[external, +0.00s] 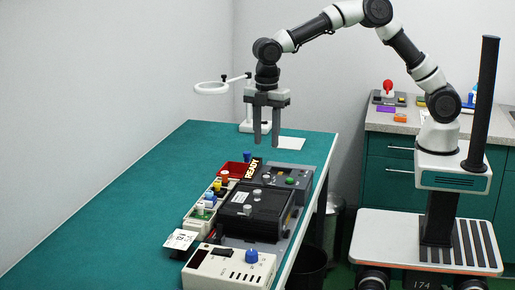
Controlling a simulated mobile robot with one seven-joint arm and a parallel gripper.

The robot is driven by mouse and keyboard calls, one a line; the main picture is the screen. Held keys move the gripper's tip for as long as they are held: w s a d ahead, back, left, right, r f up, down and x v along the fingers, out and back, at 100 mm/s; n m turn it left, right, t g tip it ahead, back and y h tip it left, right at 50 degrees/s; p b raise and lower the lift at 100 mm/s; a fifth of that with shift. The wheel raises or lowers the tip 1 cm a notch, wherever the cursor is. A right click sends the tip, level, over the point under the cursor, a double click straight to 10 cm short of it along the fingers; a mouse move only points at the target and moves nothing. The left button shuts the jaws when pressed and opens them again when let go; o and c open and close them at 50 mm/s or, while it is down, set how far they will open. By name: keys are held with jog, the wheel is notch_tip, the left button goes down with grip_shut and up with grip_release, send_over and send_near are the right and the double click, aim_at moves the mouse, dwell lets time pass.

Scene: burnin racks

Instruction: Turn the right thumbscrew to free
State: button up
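A dark burn-in unit (240,224) lies on the teal bench, with small pale knobs on it that look like thumbscrews. One pale knob (257,195) stands near its far part and another knob (248,209) nearer the front. Which is the right thumbscrew, and whether it is locked or free, is too small to tell. My gripper (266,142) points straight down above the far end of the equipment. Its two fingers are apart with nothing between them, and it touches no knob.
A cream box with a blue knob (251,256) stands in front. A READY sign (252,169), a red bin (234,170) and a grey box with a green button (290,181) stand at the back. A ring magnifier (212,88) rises behind. The bench's left side (110,225) is clear.

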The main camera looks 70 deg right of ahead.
aim_at(266, 176)
notch_tip(266, 176, down, 12)
jog(key=shift+r, duration=0.25)
grip_shut()
jog(key=shift+m, duration=0.7)
grip_release()
